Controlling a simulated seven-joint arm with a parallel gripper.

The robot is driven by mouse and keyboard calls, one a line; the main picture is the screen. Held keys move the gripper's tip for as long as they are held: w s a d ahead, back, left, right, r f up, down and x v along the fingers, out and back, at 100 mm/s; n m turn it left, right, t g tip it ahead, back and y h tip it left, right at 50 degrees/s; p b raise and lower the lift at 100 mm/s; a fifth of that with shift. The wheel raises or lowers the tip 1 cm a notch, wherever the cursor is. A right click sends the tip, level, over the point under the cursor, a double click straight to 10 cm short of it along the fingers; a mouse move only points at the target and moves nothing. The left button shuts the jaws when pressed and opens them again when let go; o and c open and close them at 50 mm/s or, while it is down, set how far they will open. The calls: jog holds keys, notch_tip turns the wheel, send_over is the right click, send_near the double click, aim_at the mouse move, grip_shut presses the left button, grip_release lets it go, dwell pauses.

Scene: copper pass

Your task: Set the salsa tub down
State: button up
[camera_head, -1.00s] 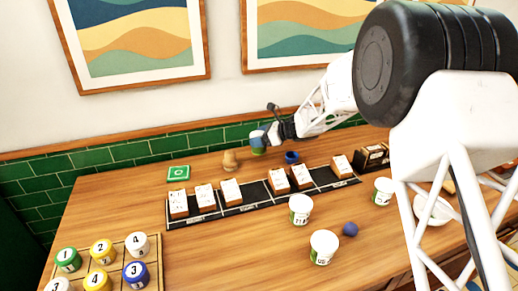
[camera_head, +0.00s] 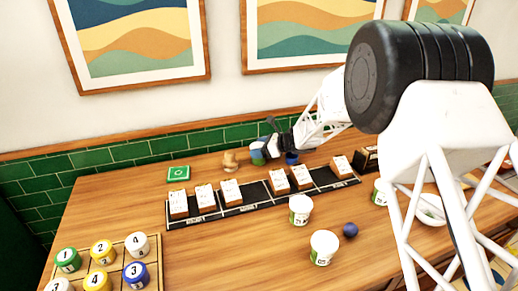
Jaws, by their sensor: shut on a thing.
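My gripper (camera_head: 268,148) is shut on a small tub (camera_head: 257,155), which I take to be the salsa tub.
A black rack (camera_head: 208,214) with white-topped blocks lies in front. A green square (camera_head: 178,174) lies at back left. White tubs (camera_head: 300,209) (camera_head: 323,247) and a blue ball (camera_head: 350,230) stand nearer. Numbered pots fill a tray (camera_head: 117,245).

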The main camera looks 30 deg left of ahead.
jog(key=shift+f, duration=0.15)
jog(key=o, duration=1)
jog(key=shift+o, duration=0.2)
jog(key=shift+r, duration=0.2)
jog(key=v, duration=1.2)
jog(key=shift+f, duration=0.1)
jog(key=shift+w+d, duration=0.1)
